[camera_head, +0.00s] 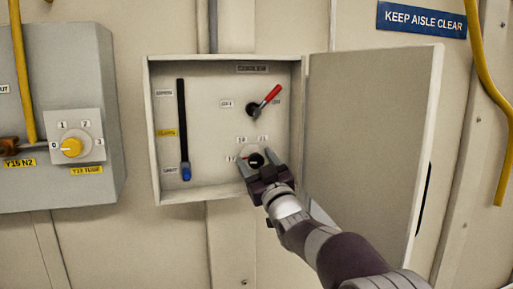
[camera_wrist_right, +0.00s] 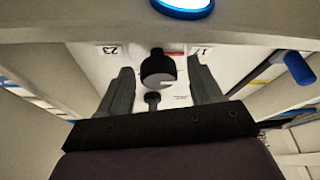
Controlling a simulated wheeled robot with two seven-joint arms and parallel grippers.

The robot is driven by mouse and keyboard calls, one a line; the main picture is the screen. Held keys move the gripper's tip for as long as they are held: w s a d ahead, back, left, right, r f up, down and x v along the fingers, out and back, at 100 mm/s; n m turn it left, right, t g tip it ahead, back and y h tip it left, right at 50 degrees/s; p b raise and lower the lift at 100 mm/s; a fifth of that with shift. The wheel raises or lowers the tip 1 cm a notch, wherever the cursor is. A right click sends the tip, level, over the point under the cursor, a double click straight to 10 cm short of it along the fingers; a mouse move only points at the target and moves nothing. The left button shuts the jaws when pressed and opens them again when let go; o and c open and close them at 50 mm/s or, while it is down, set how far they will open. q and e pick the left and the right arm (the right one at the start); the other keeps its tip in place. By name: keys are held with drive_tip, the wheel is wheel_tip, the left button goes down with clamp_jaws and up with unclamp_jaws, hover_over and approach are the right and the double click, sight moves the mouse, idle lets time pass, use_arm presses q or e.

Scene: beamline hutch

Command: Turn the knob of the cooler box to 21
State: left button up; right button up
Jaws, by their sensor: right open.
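The cooler box (camera_head: 152,130) is open on the wall in the head view. Its black knob (camera_head: 256,159) sits low inside, with small number labels around it, too small to read surely there. In the right wrist view the knob (camera_wrist_right: 157,68) shows between the fingers, with labels "23" (camera_wrist_right: 108,50) to its left and "17" (camera_wrist_right: 201,51) to its right. A pale mark shows on the knob; which number it points at I cannot tell. My right gripper (camera_head: 259,163) is open, its fingers on either side of the knob, with no clear contact. My left gripper is out of view.
The box door (camera_head: 370,140) stands open on the right, close to my right arm. Inside the box are a red-handled lever (camera_head: 266,100) above the knob and a blue-ended slider (camera_head: 185,170) at left. A grey panel with a yellow knob (camera_head: 71,147) is further left.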

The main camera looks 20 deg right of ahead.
drive_tip(key=shift+w, duration=0.35)
drive_tip(key=shift+r, duration=0.1)
drive_tip(key=c, duration=1.1)
drive_tip(key=shift+o, duration=0.2)
drive_tip(key=shift+s, duration=0.1)
